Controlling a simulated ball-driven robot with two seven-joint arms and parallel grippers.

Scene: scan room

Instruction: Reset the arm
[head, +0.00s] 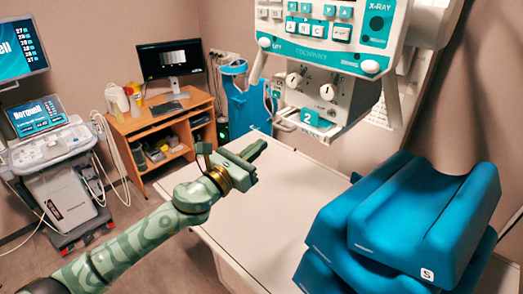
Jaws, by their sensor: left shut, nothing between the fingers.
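My left arm, patterned in green, reaches in from the lower left. My left gripper (256,149) is held over the far left part of the white table (225,235). Its fingers are together, with nothing between them, and they point up and to the right. The gripper appears apart from everything around it. My right gripper does not show.
Blue foam cushions (405,215) are stacked on the table's right. An X-ray unit (335,45) with a control panel hangs above the table. A wooden desk (165,125) with a monitor (171,60) and an ultrasound cart (55,165) stand on the left.

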